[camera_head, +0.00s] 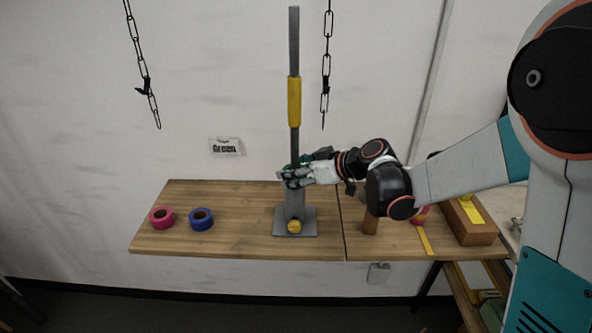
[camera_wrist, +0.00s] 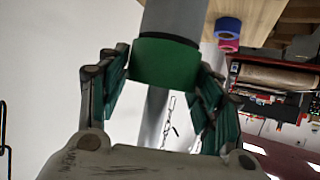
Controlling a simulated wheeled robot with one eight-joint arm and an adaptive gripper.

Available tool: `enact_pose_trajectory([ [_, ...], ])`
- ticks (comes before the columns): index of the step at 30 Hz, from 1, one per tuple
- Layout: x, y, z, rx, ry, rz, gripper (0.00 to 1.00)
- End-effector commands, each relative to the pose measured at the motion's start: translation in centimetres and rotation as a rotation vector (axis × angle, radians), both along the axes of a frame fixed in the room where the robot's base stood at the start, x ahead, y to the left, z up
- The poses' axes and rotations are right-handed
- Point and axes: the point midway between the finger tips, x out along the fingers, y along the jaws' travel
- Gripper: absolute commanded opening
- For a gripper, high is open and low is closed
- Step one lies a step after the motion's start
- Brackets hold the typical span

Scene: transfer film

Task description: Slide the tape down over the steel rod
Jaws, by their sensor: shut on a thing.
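The steel rod (camera_head: 294,45) stands upright on a grey base plate (camera_head: 308,229), with a yellow section midway and a wider grey post at its foot. My gripper (camera_head: 288,177) is at the low part of the rod, just above the wider post. In the wrist view it is shut on a green tape roll (camera_wrist: 165,63), one finger on each side. The tape is around the rod, close against the wider grey post (camera_wrist: 174,18). The wrist view appears upside down, and the thinner rod (camera_wrist: 154,118) leaves the tape's other side. The tape's inner hole is hidden.
A pink roll (camera_head: 161,217) and a blue roll (camera_head: 201,219) lie left on the wooden table (camera_head: 240,240). A yellow knob (camera_head: 294,227) sits at the base's front. A wooden block (camera_head: 370,220) and wooden box (camera_head: 473,228) stand right. Chains (camera_head: 326,70) hang behind.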

Motion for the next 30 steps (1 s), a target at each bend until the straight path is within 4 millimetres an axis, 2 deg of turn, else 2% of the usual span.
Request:
enact_pose_trajectory([
  [11, 0.0, 0.0, -0.44, 0.0, 0.0, 0.0, 0.35],
  [12, 0.0, 0.0, -0.44, 0.0, 0.0, 0.0, 0.69],
  [14, 0.0, 0.0, -0.44, 0.0, 0.0, 0.0, 0.82],
  [26, -0.06, -0.1, -0.39, 0.0, 0.0, 0.0, 0.83],
  [30, -0.61, -0.98, 0.16, -0.001, 0.001, -0.001, 0.83],
])
